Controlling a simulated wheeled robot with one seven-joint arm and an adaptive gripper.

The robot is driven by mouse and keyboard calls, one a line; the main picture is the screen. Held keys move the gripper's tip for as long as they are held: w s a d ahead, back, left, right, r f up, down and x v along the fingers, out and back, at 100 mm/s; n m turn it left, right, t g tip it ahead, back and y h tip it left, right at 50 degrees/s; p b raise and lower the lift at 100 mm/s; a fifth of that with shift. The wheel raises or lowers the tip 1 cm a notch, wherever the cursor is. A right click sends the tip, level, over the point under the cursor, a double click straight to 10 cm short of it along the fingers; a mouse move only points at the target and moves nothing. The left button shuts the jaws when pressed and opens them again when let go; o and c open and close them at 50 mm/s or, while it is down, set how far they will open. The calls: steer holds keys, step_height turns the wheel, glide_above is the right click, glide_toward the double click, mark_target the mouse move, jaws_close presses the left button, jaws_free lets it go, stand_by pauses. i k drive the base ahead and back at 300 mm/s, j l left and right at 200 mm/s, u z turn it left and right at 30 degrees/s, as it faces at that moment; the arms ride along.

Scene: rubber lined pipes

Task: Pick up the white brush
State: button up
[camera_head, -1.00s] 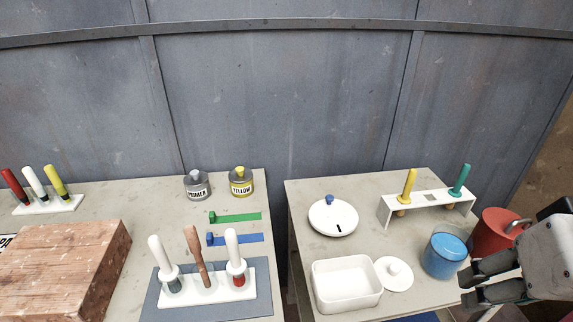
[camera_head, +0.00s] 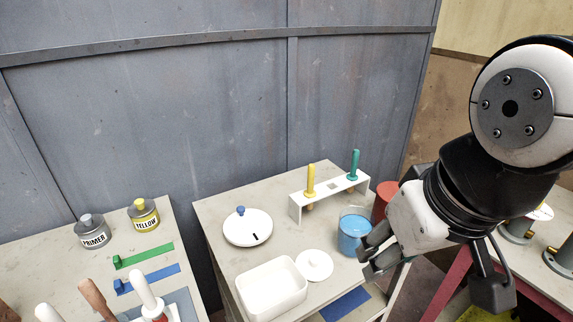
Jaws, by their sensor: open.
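Two white-handled brushes stand at the lower left, cut by the bottom edge: one white brush (camera_head: 143,288) with red at its base, and another white handle (camera_head: 46,313) farther left. A brown wooden handle (camera_head: 93,297) stands between them. I cannot tell which white one is meant. My gripper (camera_head: 366,255) is open and empty at the right, near the blue jar and far from these brushes. The lower parts of the brushes and most of their stand are out of view.
The right table holds a white bin (camera_head: 272,290), a round lid (camera_head: 314,266), a white pot (camera_head: 247,228), a blue jar (camera_head: 353,232), a red can (camera_head: 384,200) and a rack (camera_head: 333,196) with yellow and teal handles. Primer (camera_head: 93,231) and yellow (camera_head: 144,215) cans stand left. A gap separates the tables.

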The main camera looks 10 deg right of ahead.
mark_target(153, 308)
steer(key=k+j, duration=0.35)
steer(key=k, duration=0.3)
steer(key=k+j+u, duration=0.1)
steer(key=u, duration=1.55)
steer(key=k+j, duration=0.05)
